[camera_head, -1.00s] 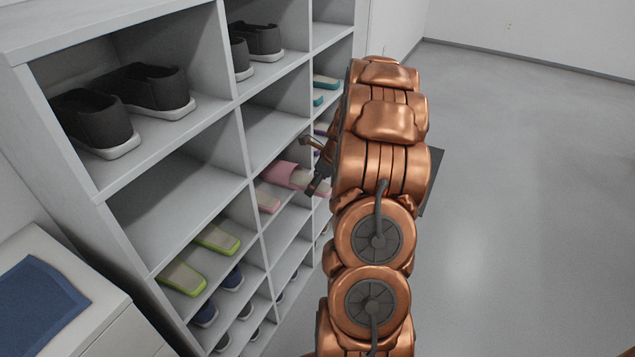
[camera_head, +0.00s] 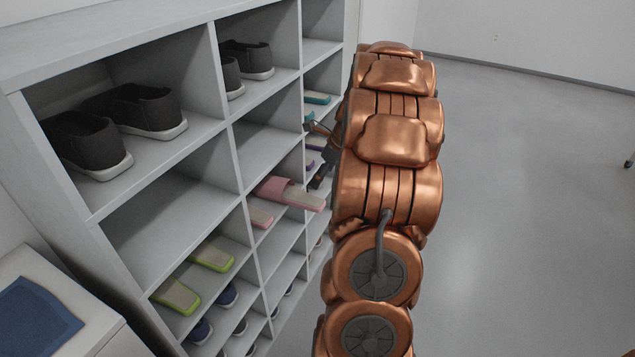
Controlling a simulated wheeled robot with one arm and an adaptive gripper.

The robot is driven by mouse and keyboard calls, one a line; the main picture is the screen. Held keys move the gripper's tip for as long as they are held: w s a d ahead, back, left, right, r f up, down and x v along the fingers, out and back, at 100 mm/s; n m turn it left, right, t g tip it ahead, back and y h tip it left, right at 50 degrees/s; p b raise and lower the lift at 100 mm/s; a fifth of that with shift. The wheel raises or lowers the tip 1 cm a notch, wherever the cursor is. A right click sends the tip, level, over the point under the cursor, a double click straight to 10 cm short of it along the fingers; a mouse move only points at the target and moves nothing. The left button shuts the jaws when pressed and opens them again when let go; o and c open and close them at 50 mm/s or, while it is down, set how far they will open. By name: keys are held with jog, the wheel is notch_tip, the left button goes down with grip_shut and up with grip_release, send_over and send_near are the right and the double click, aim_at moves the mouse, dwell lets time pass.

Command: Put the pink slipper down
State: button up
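The pink slipper (camera_head: 290,193) lies in a middle-column cubby of the shelf, beside its pink mate (camera_head: 261,217). Its pink strap is inside, and its pale sole end sticks out past the cubby's front edge toward my arm. My gripper (camera_head: 316,152) is just above and right of that sole end, partly hidden behind my copper arm. Its two dark fingers show spread apart with nothing seen between them, and they appear clear of the slipper.
The grey shelf (camera_head: 165,215) holds dark shoes (camera_head: 148,108) above, green slippers (camera_head: 212,256) lower left and teal slippers (camera_head: 317,98) in the right column. A white cabinet with a blue mat (camera_head: 35,318) stands lower left. The floor (camera_head: 520,220) at right is open.

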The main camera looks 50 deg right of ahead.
jog(key=s+a+r+n+g, duration=0.1)
jog(key=s+a+r+n, duration=0.1)
jog(key=a+n, duration=0.5)
jog(key=s+a+r+n+g+y, duration=0.15)
jog(key=a+n, duration=0.25)
jog(key=a, duration=0.8)
jog(key=s+a+r+n+g+h, duration=0.1)
jog(key=s+a+n+g, duration=0.15)
jog(key=a+n, duration=0.45)
jog(key=s+a+n+g+h, duration=0.1)
jog(key=s+a+n, duration=0.5)
jog(key=s, duration=0.4)
jog(key=s+a+n+g+h, duration=0.1)
jog(key=s+a+n, duration=0.5)
jog(key=s+n, duration=0.2)
jog(key=shift+s+a+n, duration=0.2)
jog(key=shift+s+n, duration=0.1)
jog(key=shift+s, duration=0.65)
jog(key=s+p+v, duration=0.2)
jog(key=p+v, duration=0.7)
jog(key=v, duration=0.1)
jog(key=s+r+p+v, duration=0.1)
jog(key=s+p+v, duration=0.1)
jog(key=p+v, duration=0.8)
jog(key=shift+s+t, duration=0.4)
